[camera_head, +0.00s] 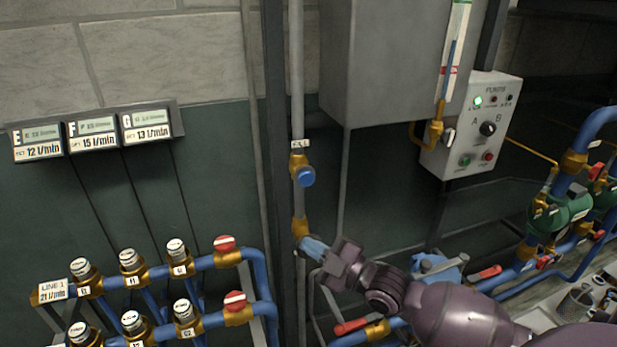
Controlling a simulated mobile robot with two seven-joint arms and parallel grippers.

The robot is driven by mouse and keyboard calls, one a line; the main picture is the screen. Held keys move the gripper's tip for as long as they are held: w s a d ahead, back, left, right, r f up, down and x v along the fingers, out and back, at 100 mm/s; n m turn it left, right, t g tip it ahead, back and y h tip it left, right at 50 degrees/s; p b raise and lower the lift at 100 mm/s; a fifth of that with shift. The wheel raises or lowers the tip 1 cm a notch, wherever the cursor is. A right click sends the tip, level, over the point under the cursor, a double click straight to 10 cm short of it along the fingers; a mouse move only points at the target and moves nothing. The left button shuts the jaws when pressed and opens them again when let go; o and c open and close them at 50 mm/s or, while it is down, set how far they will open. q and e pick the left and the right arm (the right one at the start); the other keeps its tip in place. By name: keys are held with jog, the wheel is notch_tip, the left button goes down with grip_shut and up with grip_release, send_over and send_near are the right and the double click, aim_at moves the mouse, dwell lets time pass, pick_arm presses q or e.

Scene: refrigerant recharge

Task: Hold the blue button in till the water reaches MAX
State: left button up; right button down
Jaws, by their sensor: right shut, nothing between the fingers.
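The blue button (306,177) sits on a brass fitting (298,163) on the vertical grey pipe, under a small white label. It stands out from the fitting, and nothing touches it. My right gripper (318,250) is below it, apart from it, beside a lower brass fitting; it is shut and empty. The gauge tube (453,50) with blue water stands on the grey tank's right side, against a white scale with red marks. The top of the tube is cut off by the frame edge, and I cannot read MAX. My left gripper is out of view.
A control box (472,125) with a lit green lamp is right of the tank (385,60). Blue pipes with red-handled valves (225,250) stand at lower left, with flow displays (92,131) above. More blue pipes and green pumps (560,212) are at right.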

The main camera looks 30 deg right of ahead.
aim_at(306, 177)
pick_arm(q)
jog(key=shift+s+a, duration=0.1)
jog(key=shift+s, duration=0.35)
pick_arm(e)
notch_tip(306, 177, up, 8)
jog(key=s+d+n+t, duration=0.2)
jog(key=n+t, duration=0.3)
jog(key=n, duration=0.3)
jog(key=shift+d, duration=0.15)
jog(key=shift+f, duration=0.1)
pick_arm(q)
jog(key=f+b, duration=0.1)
jog(key=b, duration=0.1)
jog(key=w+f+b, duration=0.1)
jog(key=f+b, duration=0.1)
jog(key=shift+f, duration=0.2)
pick_arm(e)
jog(key=w+d, duration=0.2)
jog(key=w, duration=0.6)
jog(key=shift+w, duration=0.25)
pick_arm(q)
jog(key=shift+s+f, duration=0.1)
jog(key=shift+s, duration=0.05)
